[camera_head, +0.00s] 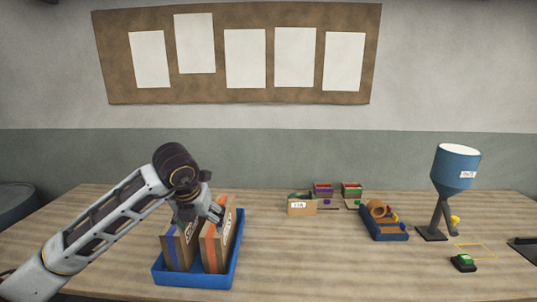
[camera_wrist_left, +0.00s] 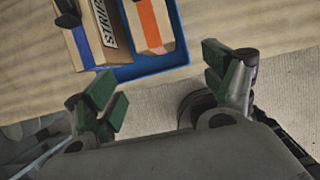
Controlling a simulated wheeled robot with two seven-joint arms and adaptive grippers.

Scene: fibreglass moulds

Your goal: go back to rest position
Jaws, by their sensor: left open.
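My left gripper (camera_head: 200,212) is over the blue tray at the left of the table in the head view. In the left wrist view its green-padded fingers (camera_wrist_left: 165,90) are spread wide with nothing between them. The blue tray (camera_head: 195,279) holds a box with a blue stripe (camera_head: 178,252) and a box with an orange stripe (camera_head: 215,250), both upright. The blue-striped box (camera_wrist_left: 95,35) and orange-striped box (camera_wrist_left: 150,22) also show at the top of the left wrist view. My right gripper is not in view.
A blue hopper on a stand (camera_head: 456,168) is at the right, with a green button box (camera_head: 463,263) in front. A blue bin with a tape roll (camera_head: 388,236) and a small cardboard box (camera_head: 301,206) stand farther back. The table's middle front (camera_head: 320,265) is clear.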

